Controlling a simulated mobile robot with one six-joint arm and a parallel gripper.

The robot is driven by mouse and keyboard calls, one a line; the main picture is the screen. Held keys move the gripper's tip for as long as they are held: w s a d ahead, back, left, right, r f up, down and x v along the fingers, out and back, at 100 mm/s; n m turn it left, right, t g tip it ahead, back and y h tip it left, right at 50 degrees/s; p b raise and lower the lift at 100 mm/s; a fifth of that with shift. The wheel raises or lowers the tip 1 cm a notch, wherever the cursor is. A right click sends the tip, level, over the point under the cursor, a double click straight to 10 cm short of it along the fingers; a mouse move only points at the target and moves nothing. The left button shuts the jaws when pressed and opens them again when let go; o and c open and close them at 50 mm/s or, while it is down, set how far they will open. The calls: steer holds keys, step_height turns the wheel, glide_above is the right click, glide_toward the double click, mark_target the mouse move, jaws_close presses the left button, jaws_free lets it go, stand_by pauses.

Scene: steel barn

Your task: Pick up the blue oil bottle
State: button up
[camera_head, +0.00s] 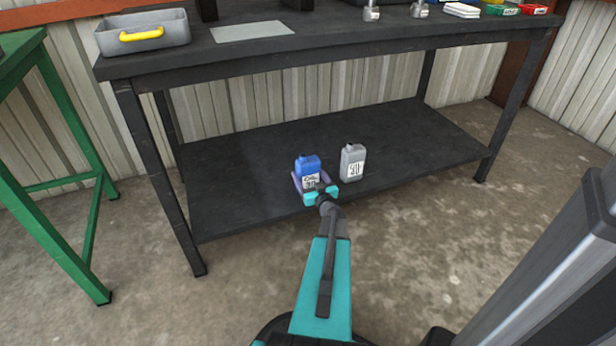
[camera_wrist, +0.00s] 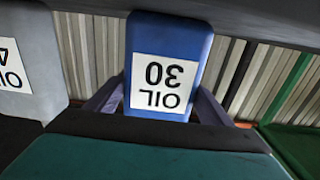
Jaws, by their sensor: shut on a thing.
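The blue oil bottle (camera_head: 308,166) is at the front of the lower shelf (camera_head: 235,165) of the black workbench. My gripper (camera_head: 311,182) is shut on the bottle, with one finger on each side of it. In the wrist view, the blue bottle (camera_wrist: 168,62) fills the middle, upside down in the picture, with a white label reading "OIL 30". The finger tips are mostly hidden behind the bottle. Whether its base touches the shelf is hard to tell.
A grey oil bottle (camera_head: 352,162) stands close to the right of the blue one; it also shows at the left of the wrist view (camera_wrist: 32,55). The bench top (camera_head: 330,50) overhangs the shelf. A green table (camera_head: 75,150) stands at left. The shelf's right half is clear.

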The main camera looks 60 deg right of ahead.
steer(key=shift+r, duration=0.25)
steer(key=shift+r+p, duration=0.65)
steer(key=shift+r, duration=0.25)
step_height(320, 180, up, 2)
steer(key=shift+r+p, duration=0.1)
steer(key=shift+p, duration=0.55)
steer(key=p, duration=0.4)
glide_toward(311, 171)
steer(key=s+a, duration=0.1)
steer(key=a+r, duration=0.1)
steer(key=a, duration=0.1)
steer(key=shift+s, duration=0.4)
